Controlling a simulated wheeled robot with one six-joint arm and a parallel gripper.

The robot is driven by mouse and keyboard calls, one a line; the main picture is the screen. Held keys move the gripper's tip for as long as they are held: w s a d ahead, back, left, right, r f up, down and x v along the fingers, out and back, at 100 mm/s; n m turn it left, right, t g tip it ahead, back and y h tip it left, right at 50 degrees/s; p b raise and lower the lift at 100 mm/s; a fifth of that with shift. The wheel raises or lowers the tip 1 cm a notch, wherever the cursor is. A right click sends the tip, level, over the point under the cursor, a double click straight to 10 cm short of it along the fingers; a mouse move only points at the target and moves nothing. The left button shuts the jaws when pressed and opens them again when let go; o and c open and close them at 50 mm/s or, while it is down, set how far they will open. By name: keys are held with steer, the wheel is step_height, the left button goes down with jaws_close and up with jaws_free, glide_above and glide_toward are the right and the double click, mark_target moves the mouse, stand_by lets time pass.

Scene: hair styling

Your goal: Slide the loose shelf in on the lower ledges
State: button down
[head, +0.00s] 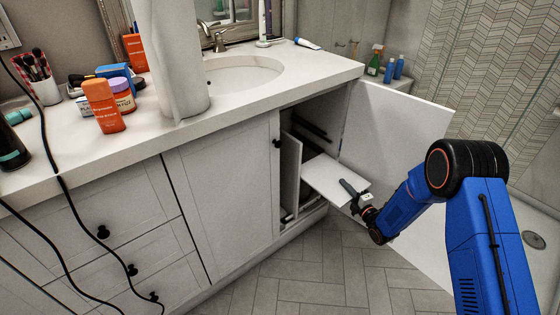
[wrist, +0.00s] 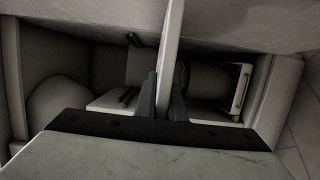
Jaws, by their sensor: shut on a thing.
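The loose shelf (head: 335,178) is a thin white board lying roughly flat, partly inside the open cabinet and partly sticking out of its front. My gripper (head: 356,194) is shut on the shelf's outer edge. In the wrist view my gripper (wrist: 164,100) has one finger on each side of the shelf (wrist: 172,45), which shows edge-on and runs into the cabinet. Dark ledges (head: 314,128) show on the cabinet's inner wall, above the shelf. A short dark bar, likely a ledge (wrist: 129,96), shows left of the fingers. The shelf's inner end and its contact with the lower ledges are hidden.
The open white door (head: 395,125) stands right of the opening, close to my arm. A narrow upright white panel (head: 290,172) stands at the opening's left side. A pale rounded object (wrist: 60,105) sits inside. The tiled floor (head: 300,265) in front is clear.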

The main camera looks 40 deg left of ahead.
mark_target(337, 180)
steer(key=shift+w+a, duration=0.15)
steer(key=shift+a, duration=0.9)
steer(key=shift+w+a, duration=0.15)
steer(key=shift+a, duration=0.9)
steer(key=shift+a, duration=0.15)
steer(key=w+a, duration=0.3)
steer(key=a, duration=1.6)
steer(key=shift+a, duration=0.2)
stand_by(2.6)
steer(key=c, duration=1.8)
jaws_free()
steer(key=shift+o, duration=0.2)
